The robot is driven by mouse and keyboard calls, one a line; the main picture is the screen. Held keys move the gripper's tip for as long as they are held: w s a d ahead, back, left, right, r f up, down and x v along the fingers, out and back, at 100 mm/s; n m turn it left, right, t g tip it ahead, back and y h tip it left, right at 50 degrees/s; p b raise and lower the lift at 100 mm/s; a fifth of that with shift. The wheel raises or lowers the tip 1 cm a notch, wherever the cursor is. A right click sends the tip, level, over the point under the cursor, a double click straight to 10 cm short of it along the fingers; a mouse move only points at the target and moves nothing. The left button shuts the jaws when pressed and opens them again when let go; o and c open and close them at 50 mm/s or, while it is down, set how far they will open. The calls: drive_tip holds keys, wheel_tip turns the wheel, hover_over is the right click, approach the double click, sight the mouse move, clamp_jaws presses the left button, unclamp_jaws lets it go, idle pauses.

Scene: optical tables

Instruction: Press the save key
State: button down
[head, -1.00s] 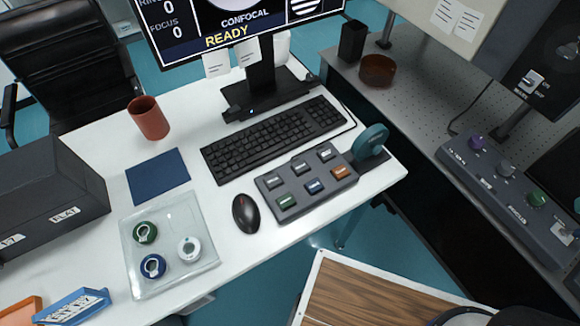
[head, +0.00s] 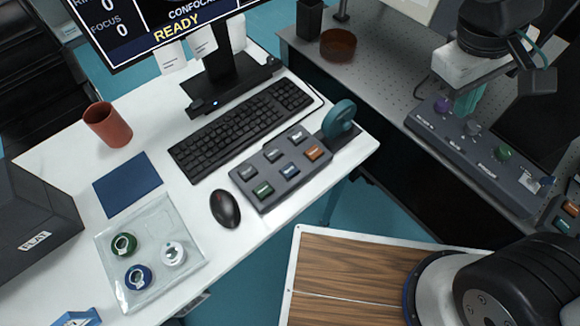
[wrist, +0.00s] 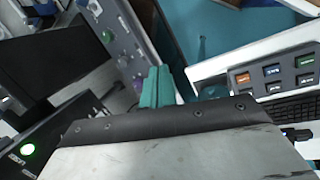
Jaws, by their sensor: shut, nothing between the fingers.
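The dark grey keypad (head: 258,182) lies on the white desk, right of the mouse. It has several keys, including a green key (head: 263,189), a blue key (head: 289,170) and an orange key (head: 314,153). The labels are too small to read, so I cannot tell which is the save key. The keypad also shows at the right of the wrist view (wrist: 257,86). My gripper (head: 467,103) has teal fingers, shut and empty. It is over the neighbouring bench's control box, well right of the keypad. The fingers also show in the wrist view (wrist: 157,88).
The keyboard (head: 240,130) is behind the keypad, and the mouse (head: 225,208) is to its left. A teal round object (head: 339,119) stands at its right end. The control box with knobs (head: 480,150) sits on the perforated bench. A floor gap separates desk and bench.

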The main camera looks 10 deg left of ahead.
drive_tip(key=w+a+f+n+t+h, duration=0.1)
drive_tip(key=a+f+n, duration=0.2)
drive_tip(key=a, duration=0.3)
drive_tip(key=w+a+f+n+t+h, duration=0.1)
drive_tip(key=w+a+f+n, duration=0.1)
drive_tip(key=a+f+n, duration=0.3)
drive_tip(key=n+t, duration=0.5)
drive_tip(key=n, duration=0.1)
hover_over(286, 173)
wheel_tip(286, 173, down, 6)
drive_tip(key=shift+a+r, duration=0.1)
drive_tip(key=shift+f, duration=4.4)
drive_tip(key=shift+f, duration=0.1)
drive_tip(key=shift+f, duration=0.3)
